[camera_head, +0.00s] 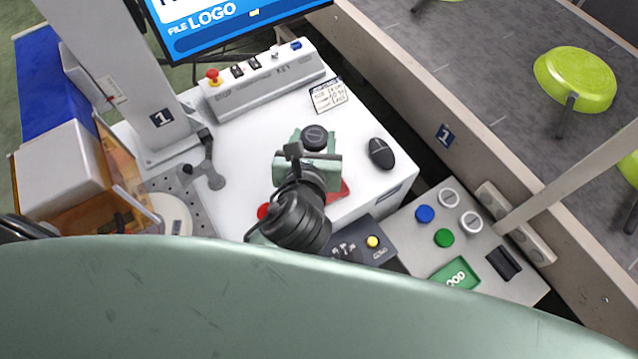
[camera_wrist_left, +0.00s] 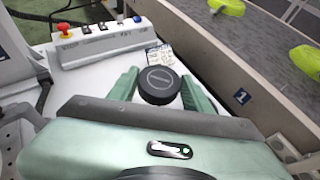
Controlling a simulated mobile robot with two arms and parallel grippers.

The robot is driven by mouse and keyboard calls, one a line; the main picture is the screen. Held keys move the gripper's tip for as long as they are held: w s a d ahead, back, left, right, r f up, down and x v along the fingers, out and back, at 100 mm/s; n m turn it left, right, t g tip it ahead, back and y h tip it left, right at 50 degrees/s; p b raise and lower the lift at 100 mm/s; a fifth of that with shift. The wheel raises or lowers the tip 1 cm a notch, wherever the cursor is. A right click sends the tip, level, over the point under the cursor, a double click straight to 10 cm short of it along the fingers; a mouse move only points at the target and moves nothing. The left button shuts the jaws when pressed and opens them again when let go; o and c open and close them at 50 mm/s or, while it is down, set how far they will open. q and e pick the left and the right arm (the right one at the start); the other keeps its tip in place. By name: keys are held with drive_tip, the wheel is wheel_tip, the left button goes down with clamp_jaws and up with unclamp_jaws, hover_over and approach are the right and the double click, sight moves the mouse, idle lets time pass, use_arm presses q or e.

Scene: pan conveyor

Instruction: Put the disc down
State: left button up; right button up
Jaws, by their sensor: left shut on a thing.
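A black disc (camera_head: 314,137) with a pale ring and line on top, clear in the left wrist view (camera_wrist_left: 160,85), sits between the two green fingers of my left gripper (camera_head: 315,145). The gripper is shut on it. The disc is over the white worktop (camera_head: 270,115); whether it touches the surface I cannot tell. My left wrist hides part of the worktop and most of a red patch (camera_head: 341,191). My right gripper is not in view.
A control box (camera_head: 265,82) with a red button stands behind, a note card (camera_head: 328,95) near it. A mouse (camera_head: 381,153) lies right of the gripper. Left is a machine column (camera_head: 130,70). A side panel (camera_head: 405,225) holds coloured discs and a green GOOD tray (camera_head: 456,273).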

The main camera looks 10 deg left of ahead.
use_arm(q)
drive_tip(key=shift+s+d+f+m+h, duration=0.15)
drive_tip(key=shift+d+f+m+h, duration=0.15)
drive_tip(key=shift+f, duration=0.2)
drive_tip(key=shift+s+d+f+m+h, duration=0.15)
drive_tip(key=shift+d+f+m+h, duration=0.05)
drive_tip(key=shift+d+f, duration=0.25)
drive_tip(key=f+b, duration=0.1)
drive_tip(key=f, duration=0.6)
drive_tip(key=f+b, duration=0.1)
drive_tip(key=f, duration=0.5)
drive_tip(key=shift+w+a+f, duration=0.15)
drive_tip(key=shift+a+f, duration=0.05)
drive_tip(key=shift+f, duration=0.2)
drive_tip(key=shift+f+b, duration=0.4)
drive_tip(key=shift+f, duration=0.2)
drive_tip(key=shift+f+b, duration=0.45)
drive_tip(key=shift+f, duration=1.35)
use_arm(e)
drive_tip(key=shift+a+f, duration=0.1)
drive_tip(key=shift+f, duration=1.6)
use_arm(q)
drive_tip(key=shift+f, duration=0.2)
drive_tip(key=o, duration=1.2)
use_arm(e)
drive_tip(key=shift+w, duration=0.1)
